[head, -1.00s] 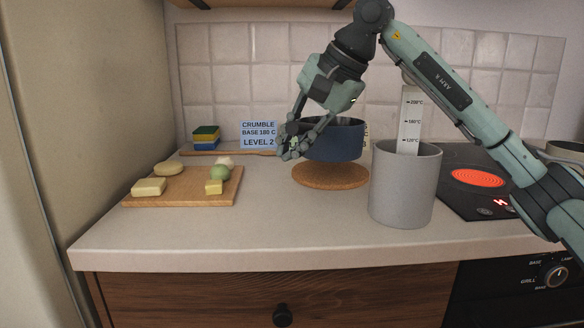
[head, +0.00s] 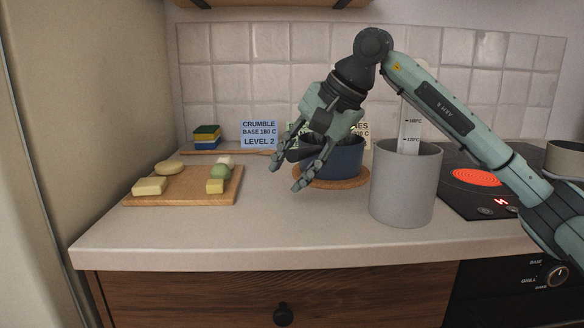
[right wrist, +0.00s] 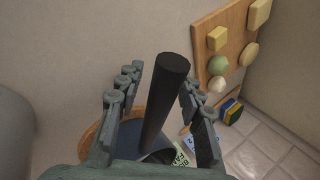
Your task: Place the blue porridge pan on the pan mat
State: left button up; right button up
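The blue porridge pan (head: 347,160) stands upright on the round cork pan mat (head: 352,184), with the mat's rim showing in front of it. My right gripper (head: 288,173) is at the pan's left side, fingers spread around its black handle. In the right wrist view, the handle (right wrist: 165,95) stands between the two sets of fingers (right wrist: 161,80), with a gap on each side. There the pan's blue body is partly hidden behind the handle and fingers, and the mat (right wrist: 93,142) shows beside it. My left gripper is not in view.
A grey canister (head: 404,190) stands close to the right of the mat. A hob with a glowing red ring (head: 474,177) lies farther right. A wooden board (head: 190,198) with food pieces is at left. Label cards (head: 258,134) stand behind. The front counter is clear.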

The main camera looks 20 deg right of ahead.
jog(key=v, duration=1.2)
dwell(1.2)
